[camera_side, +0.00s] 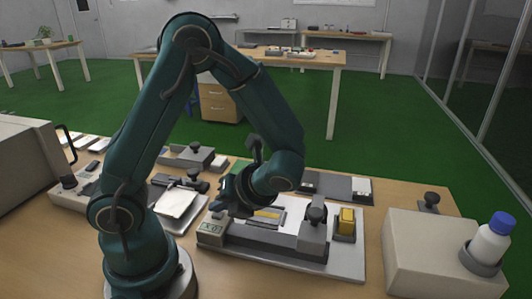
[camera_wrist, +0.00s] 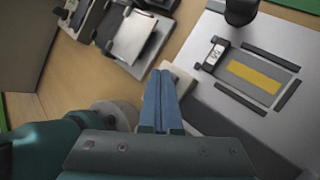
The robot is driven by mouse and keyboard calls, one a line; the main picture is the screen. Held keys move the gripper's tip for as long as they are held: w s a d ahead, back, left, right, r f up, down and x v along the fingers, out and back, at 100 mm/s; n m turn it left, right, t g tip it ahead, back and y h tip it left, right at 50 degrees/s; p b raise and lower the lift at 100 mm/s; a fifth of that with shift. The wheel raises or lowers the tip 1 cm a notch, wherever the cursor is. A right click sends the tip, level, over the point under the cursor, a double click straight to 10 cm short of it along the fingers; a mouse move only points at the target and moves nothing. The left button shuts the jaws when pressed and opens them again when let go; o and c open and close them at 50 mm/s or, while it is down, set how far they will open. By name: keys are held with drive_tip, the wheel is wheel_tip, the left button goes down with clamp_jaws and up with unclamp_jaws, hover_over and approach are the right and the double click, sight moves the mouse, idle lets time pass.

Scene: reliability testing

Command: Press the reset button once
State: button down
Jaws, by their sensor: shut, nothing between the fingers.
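My gripper (camera_side: 218,203) is above the left end of the grey test fixture (camera_side: 262,254) on the wooden bench. In the wrist view its two blue fingers (camera_wrist: 164,76) are together with nothing between them. The fixture carries a small panel with a display (camera_side: 212,228) at its front left corner, just below my gripper. I cannot make out a marked reset button in either view. A pale block (camera_wrist: 182,80) shows beside the fingertips in the wrist view, partly hidden by them. I cannot tell whether the fingers touch anything.
A beige box (camera_side: 430,250) and a white bottle with blue cap (camera_side: 490,240) stand farther right. Other devices (camera_side: 180,203) lie left.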

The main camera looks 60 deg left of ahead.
sight(220, 217)
idle(0.4)
drive_tip(key=shift+r, duration=0.8)
drive_tip(key=shift+r, duration=2.5)
